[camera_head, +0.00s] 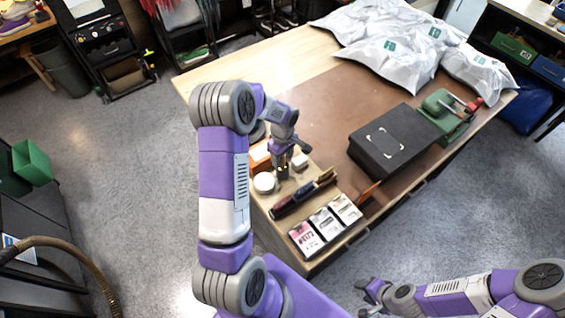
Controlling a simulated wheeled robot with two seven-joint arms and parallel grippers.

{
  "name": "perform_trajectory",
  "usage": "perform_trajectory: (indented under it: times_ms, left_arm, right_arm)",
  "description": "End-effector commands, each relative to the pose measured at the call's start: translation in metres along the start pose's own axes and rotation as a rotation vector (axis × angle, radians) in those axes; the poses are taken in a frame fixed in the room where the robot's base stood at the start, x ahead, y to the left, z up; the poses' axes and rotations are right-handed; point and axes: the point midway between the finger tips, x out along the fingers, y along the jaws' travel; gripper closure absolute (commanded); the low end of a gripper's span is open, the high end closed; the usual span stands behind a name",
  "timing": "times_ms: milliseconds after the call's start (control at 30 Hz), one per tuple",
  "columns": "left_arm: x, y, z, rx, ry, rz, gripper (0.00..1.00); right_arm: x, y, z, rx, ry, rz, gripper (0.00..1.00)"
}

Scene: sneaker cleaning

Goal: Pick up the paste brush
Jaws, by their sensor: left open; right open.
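Near the table's left front corner lie long dark and reddish brush-like items (303,195); I cannot tell which thing is the paste brush. My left gripper (290,160) is over this corner, just behind these items, pointing down. It is open, beside a small dark upright holder (283,173), which it partly hides; I cannot tell whether they touch. A round white tin (264,183) and an orange-brown block (260,157) are left of it, partly behind my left arm. My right gripper (368,296) is open and empty, low in front of the table, away from the objects.
Several small boxes (325,223) stand at the table's front edge. A black box (391,143) and a green tool (446,117) stand on the right. Grey bags (390,50) cover the far end. The brown mat (325,110) is clear in the middle.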

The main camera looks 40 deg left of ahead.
Motion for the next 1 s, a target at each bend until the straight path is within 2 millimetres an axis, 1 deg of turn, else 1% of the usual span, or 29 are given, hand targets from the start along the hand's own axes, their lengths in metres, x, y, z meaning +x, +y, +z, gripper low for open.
perform_trajectory:
  times_ms: [67,400,433,667,767,867,1000]
  left_arm:
    - [0.000,0.000,0.000,0.000,0.000,0.000,0.45]
    - [0.000,0.000,0.000,0.000,0.000,0.000,0.97]
    - [0.000,0.000,0.000,0.000,0.000,0.000,1.00]
    - [-0.001,0.000,0.000,0.000,0.000,0.000,1.00]
    - [-0.007,0.000,-0.001,0.000,0.001,0.001,1.00]
    - [-0.022,0.001,-0.001,-0.002,0.003,0.004,1.00]
    - [-0.051,0.000,-0.001,-0.001,0.003,0.005,1.00]
  right_arm:
    - [0.000,0.000,0.000,0.000,0.000,0.000,0.57]
    - [0.000,0.000,0.000,0.000,0.000,0.000,0.57]
    - [0.000,0.000,0.000,0.000,0.000,0.000,0.57]
    - [0.000,0.000,0.000,0.000,0.000,0.000,0.57]
    - [0.001,0.000,0.000,0.000,0.000,0.000,0.57]
    - [0.002,0.001,0.000,0.000,0.000,0.000,0.57]
    - [0.004,0.002,0.000,0.000,0.000,0.000,0.57]
